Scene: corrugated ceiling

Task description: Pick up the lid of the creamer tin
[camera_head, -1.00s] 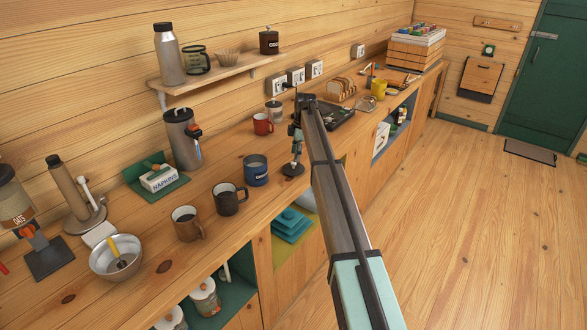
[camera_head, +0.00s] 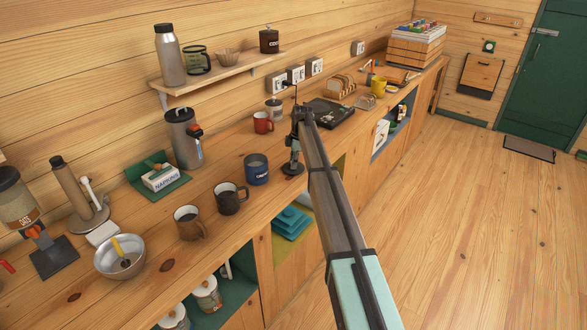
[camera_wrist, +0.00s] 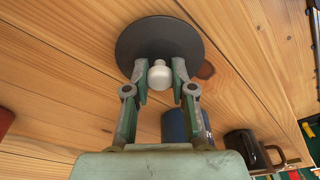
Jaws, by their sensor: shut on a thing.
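The lid is a dark round disc (camera_wrist: 135,42) with a white knob (camera_wrist: 160,75). In the wrist view the fingertips of my gripper (camera_wrist: 160,72) close on the knob from both sides. In the head view the lid (camera_head: 293,169) shows under my gripper (camera_head: 294,156), low over the wooden counter; I cannot tell whether it touches. An open dark blue tin with lettering (camera_head: 257,171) stands just left of the lid, and I take it as the creamer tin. A blue container also shows partly behind a finger in the wrist view (camera_wrist: 174,125).
A dark mug (camera_head: 229,200) and a brown mug (camera_head: 188,222) stand in front of the blue tin. A red mug (camera_head: 262,122) is behind my gripper. A steel bowl (camera_head: 119,258) and a napkin holder (camera_head: 160,180) stand to the left. The counter's front edge is close.

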